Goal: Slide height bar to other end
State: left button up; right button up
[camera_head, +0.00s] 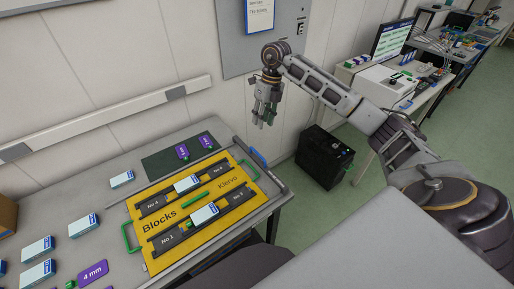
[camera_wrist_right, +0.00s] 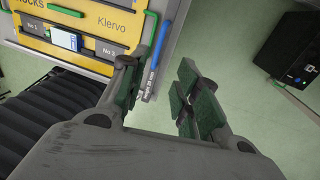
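A slim blue bar (camera_head: 258,158) lies along the grey strip at the right end of the yellow tray. It also shows in the right wrist view (camera_wrist_right: 157,43), beyond the left-hand finger. My right gripper (camera_head: 265,115) hangs in the air, up and behind the tray's right end, with its fingers pointing down. In the right wrist view my right gripper (camera_wrist_right: 158,100) has its green-padded fingers apart with nothing between them. My left gripper is in neither view.
The yellow tray (camera_head: 151,256) lies on the grey table with green handles, dark numbered slots and blue-and-white boxes. A black box (camera_head: 325,160) stands on the floor at right.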

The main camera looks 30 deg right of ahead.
jog(key=shift+f, duration=0.1)
jog(key=shift+s+a+f+p, duration=0.1)
jog(key=shift+a+f+p, duration=0.3)
jog(key=shift+f, duration=1.85)
jog(key=shift+w+a+f+p, duration=0.1)
jog(key=shift+a+f+p, duration=0.3)
jog(key=shift+f, duration=1.8)
jog(key=shift+s+a+f+p, duration=0.1)
jog(key=shift+a+f+p, duration=0.3)
jog(key=shift+f, duration=1.85)
jog(key=shift+a, duration=0.15)
grip_shut()
